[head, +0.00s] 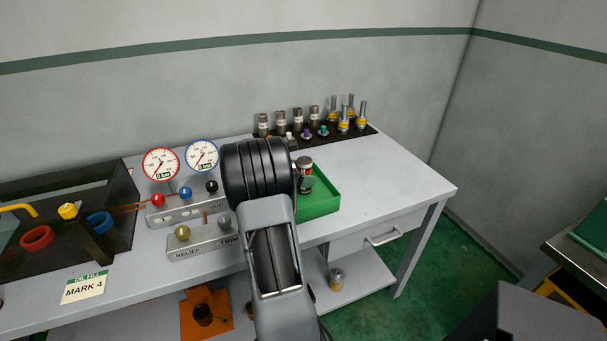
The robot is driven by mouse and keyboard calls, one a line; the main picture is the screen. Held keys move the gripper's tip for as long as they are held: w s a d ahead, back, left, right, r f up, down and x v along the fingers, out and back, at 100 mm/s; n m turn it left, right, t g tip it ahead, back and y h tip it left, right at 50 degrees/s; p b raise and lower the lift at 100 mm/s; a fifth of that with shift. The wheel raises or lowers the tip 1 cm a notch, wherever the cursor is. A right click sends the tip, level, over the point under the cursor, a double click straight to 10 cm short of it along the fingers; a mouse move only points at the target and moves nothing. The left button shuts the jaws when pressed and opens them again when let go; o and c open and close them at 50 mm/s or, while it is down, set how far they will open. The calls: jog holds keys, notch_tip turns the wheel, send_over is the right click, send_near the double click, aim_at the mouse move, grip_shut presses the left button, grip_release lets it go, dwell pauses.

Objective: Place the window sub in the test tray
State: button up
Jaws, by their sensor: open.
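The green tray (325,206), which I take for the test tray, lies on the grey bench right of my arm; my wrist hides its left part. A short metal cylinder with a dark reddish band (306,164), probably the window sub, shows upright at the tray's back left. A grey rounded piece overlaps its lower part, and I cannot tell what it is. My gripper (296,170) is open, mostly hidden behind my black ribbed wrist, close beside the cylinder. Whether the cylinder stands on the tray floor or touches the gripper is not clear.
A dark rack (370,132) with several metal and yellow-banded fittings stands behind the tray. Two gauges (161,164) and a valve block with coloured knobs (180,207) stand left of my arm. A dark open bin (120,190) is further left. The bench's right end (415,185) is clear.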

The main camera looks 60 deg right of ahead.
jog(key=shift+r, duration=0.1)
jog(key=shift+w+a+r, duration=0.1)
jog(key=shift+a+r, duration=0.05)
jog(key=shift+r, duration=0.05)
jog(key=v, duration=1.2)
jog(key=s+a+f+m+t+y, duration=0.1)
jog(key=s+a+m+t+y, duration=0.1)
jog(key=a, duration=0.9)
jog(key=s+a+f+m+t+y, duration=0.1)
jog(key=a+m+t+y, duration=0.4)
jog(key=a, duration=0.7)
jog(key=s+a+f+m+t+y, duration=0.1)
jog(key=s+a+m+t+y, duration=0.2)
jog(key=a, duration=0.8)
jog(key=shift+s+a+f+m+t+y, duration=0.15)
jog(key=shift+s+a+m+t+y, duration=0.25)
jog(key=shift+s+m+y, duration=0.15)
jog(key=p+v, duration=0.2)
jog(key=w+p+v, duration=0.1)
jog(key=p+v, duration=0.1)
jog(key=shift+r, duration=0.5)
